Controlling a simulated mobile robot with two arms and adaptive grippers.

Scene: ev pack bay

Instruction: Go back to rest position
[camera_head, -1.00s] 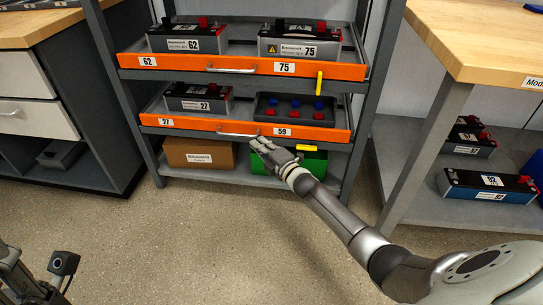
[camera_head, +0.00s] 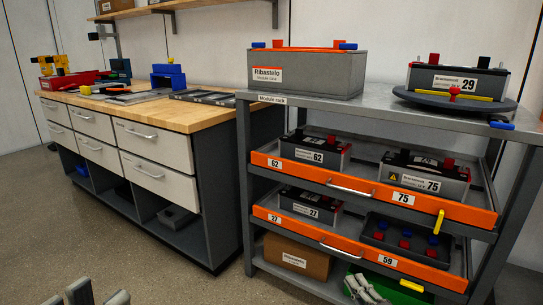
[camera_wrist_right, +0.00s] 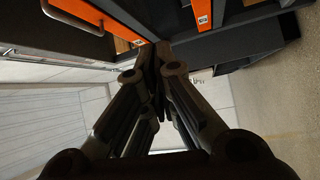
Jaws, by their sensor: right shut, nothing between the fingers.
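My right gripper (camera_head: 362,287) shows at the bottom of the head view, in front of the green box (camera_head: 385,283) below the lower orange drawer (camera_head: 345,243). In the right wrist view (camera_wrist_right: 158,60) its fingers are together with nothing between them. It is apart from the drawer handle (camera_head: 345,250). My left gripper (camera_head: 99,297) shows only its fingertips at the bottom left edge, with a gap between them. Most of both arms is out of the head view.
The rack holds batteries 62 (camera_head: 316,151) and 75 (camera_head: 425,178) in the upper orange drawer, and battery 27 (camera_head: 308,207) in the lower one. A cardboard box (camera_head: 297,257) stands beneath. A workbench (camera_head: 215,113) is at left. Open floor (camera_head: 140,245) lies in front of it.

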